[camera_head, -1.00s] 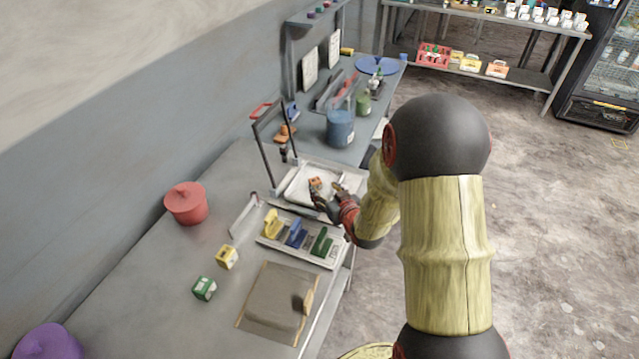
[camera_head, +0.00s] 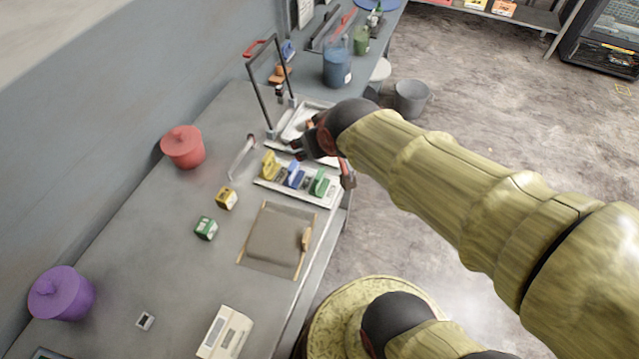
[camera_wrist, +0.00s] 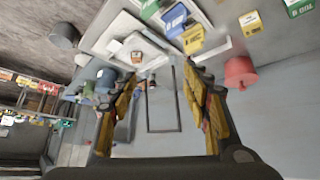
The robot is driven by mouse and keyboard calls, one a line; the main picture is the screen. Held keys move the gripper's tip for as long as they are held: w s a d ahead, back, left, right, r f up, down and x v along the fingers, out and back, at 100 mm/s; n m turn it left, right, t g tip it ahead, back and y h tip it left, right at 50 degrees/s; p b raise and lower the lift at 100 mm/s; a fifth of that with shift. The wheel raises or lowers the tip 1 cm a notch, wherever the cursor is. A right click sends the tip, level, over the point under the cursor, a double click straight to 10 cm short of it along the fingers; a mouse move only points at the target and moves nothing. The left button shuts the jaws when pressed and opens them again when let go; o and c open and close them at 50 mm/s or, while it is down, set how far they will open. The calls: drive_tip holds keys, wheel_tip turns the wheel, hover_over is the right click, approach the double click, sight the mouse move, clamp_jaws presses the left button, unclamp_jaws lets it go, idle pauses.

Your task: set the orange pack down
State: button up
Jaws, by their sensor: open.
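The orange pack (camera_wrist: 137,57) rests on the white tray (camera_wrist: 112,46) in the wrist view, just beyond my left-hand fingertip and apart from it. My gripper (camera_wrist: 163,80) is open, with nothing between its fingers. In the head view the white tray (camera_head: 297,124) shows behind my gripper (camera_head: 322,158), at the table's right edge. There my gripper and wrist hide the orange pack.
A holder (camera_head: 266,183) with yellow, blue and green pieces sits in front of the tray. A dark upright frame (camera_head: 262,95) stands at its left. Yellow (camera_head: 227,198) and green (camera_head: 206,228) boxes and a red pot (camera_head: 182,147) stand left.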

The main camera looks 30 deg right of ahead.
drive_tip(key=s+a+r+g, duration=0.1)
drive_tip(key=s+a, duration=0.2)
drive_tip(key=s, duration=0.3)
drive_tip(key=s+a+r+g+y, duration=0.1)
drive_tip(key=s+a+r, duration=0.1)
drive_tip(key=s, duration=0.4)
drive_tip(key=shift+a+n, duration=0.4)
drive_tip(key=shift+a, duration=0.05)
